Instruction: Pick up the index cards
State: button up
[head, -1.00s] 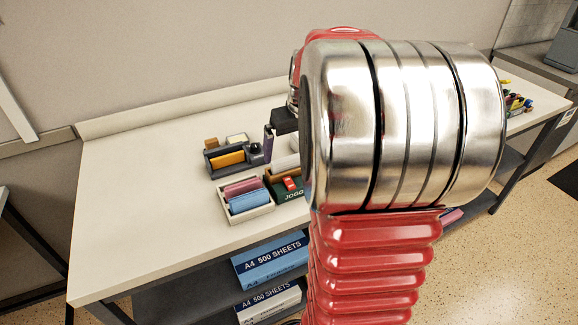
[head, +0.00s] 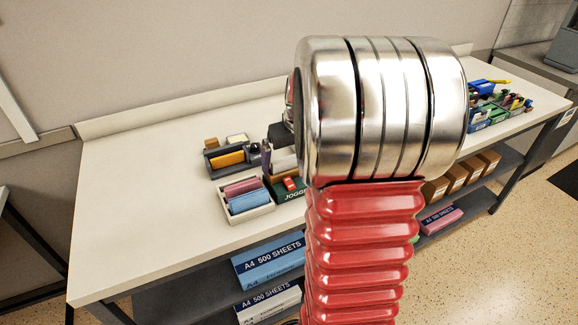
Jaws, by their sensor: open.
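I cannot tell for sure which item is the index cards. A pale open box (head: 262,211) near the front edge of the bench holds a pink block (head: 242,187) and a blue block (head: 249,202), which may be card stacks. My gripper (head: 267,158) is partly in view above the organisers, just behind and right of this box. It is open, with one slim finger showing beside the dark organiser; the rest is hidden behind my arm. I see nothing held.
A dark organiser (head: 212,165) with an orange item stands behind the pale box. A green box (head: 291,196) marked "JOGG" is at its right, partly covered by my arm. Stationery trays (head: 482,122) stand at the right end. The left of the bench (head: 140,200) is clear.

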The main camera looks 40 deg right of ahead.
aim_at(289, 159)
jog(key=shift+c, duration=0.4)
jog(key=c, duration=1.1)
jog(key=shift+r, duration=0.1)
notch_tip(289, 159, up, 10)
jog(key=shift+f, duration=0.1)
jog(key=shift+s, duration=0.1)
